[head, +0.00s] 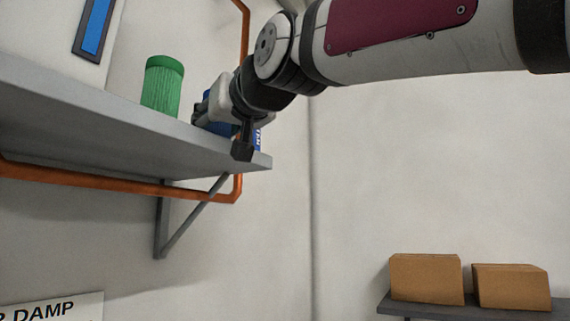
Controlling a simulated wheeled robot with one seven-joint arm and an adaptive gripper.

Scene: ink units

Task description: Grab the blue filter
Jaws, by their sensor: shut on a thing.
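The blue filter (257,138) stands at the right end of the grey wall shelf (60,95). Most of it is hidden behind my gripper; only blue patches with some white lettering show. My gripper (228,138) is at the filter, with one dark fingertip in front of it near the shelf's front edge. It is shut on the blue filter. The other finger is mostly hidden. I cannot tell whether the filter is lifted off the shelf.
A green ribbed filter (162,86) stands on the shelf just left of my gripper. An orange pipe (110,182) and a bracket (162,215) are below the shelf. Two cardboard boxes (427,278) (511,287) sit on a lower shelf at right. The wall space between is clear.

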